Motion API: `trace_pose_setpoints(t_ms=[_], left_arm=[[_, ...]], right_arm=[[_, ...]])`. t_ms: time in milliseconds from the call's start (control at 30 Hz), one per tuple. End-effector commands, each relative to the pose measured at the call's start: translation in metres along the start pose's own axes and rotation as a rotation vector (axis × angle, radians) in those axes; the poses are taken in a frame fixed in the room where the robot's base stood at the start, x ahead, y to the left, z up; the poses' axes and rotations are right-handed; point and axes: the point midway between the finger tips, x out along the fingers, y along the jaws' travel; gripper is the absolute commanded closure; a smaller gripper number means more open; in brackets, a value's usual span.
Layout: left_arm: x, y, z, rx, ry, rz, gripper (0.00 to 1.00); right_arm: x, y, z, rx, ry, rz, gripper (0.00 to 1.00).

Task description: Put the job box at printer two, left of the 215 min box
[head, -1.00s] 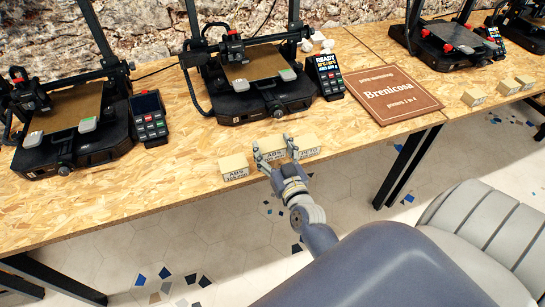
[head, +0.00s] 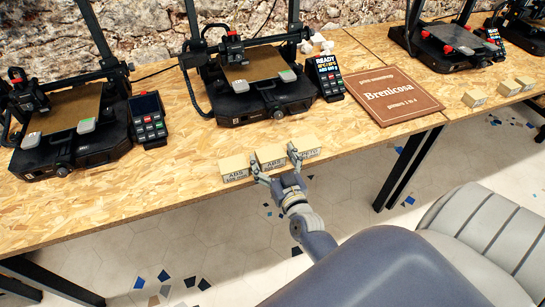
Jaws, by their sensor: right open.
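Three small cardboard boxes stand in a row at the table's front edge, before the second printer (head: 262,85). The left box (head: 234,168) and the middle box (head: 270,156) have labels starting ABS; the right box (head: 306,146) has a label I cannot read. The minute figures are too small to read, so I cannot tell which is the 215 min box. My right gripper (head: 275,167) is open, its fingertips at the front of the row, one at each side of the middle box. It holds nothing. My left gripper is not in view.
A printer (head: 75,125) with a keypad (head: 148,118) stands at the left. A READY display (head: 325,78) is beside the second printer. A brown Brenicosa sign (head: 394,93) lies to the right. More small boxes (head: 475,98) stand farther right. The table front left is clear.

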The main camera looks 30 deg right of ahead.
Motion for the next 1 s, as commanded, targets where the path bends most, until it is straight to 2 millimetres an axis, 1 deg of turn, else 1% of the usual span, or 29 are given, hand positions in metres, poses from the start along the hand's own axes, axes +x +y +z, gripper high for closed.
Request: trace_pose_setpoints(t_ms=[167,233,367,600,700,833,1000], left_arm=[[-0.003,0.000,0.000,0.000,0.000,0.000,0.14],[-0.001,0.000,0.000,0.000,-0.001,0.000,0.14],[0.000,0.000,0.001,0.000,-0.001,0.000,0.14],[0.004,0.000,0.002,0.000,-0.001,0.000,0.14],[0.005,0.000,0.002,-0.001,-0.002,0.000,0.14],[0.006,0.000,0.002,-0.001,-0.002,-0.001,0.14],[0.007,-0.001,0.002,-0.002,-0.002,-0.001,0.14]], right_arm=[[0.000,0.000,-0.005,0.001,0.001,0.000,0.14],[-0.007,0.000,-0.002,0.000,-0.002,0.000,0.14],[-0.029,0.000,-0.001,-0.001,-0.004,-0.001,0.14],[-0.080,0.000,0.000,0.001,-0.004,0.000,0.14],[-0.097,0.000,-0.001,-0.001,-0.003,0.000,0.14],[-0.112,0.000,-0.002,0.001,-0.002,-0.001,0.14],[-0.120,0.000,-0.003,0.001,0.001,0.000,0.14]])
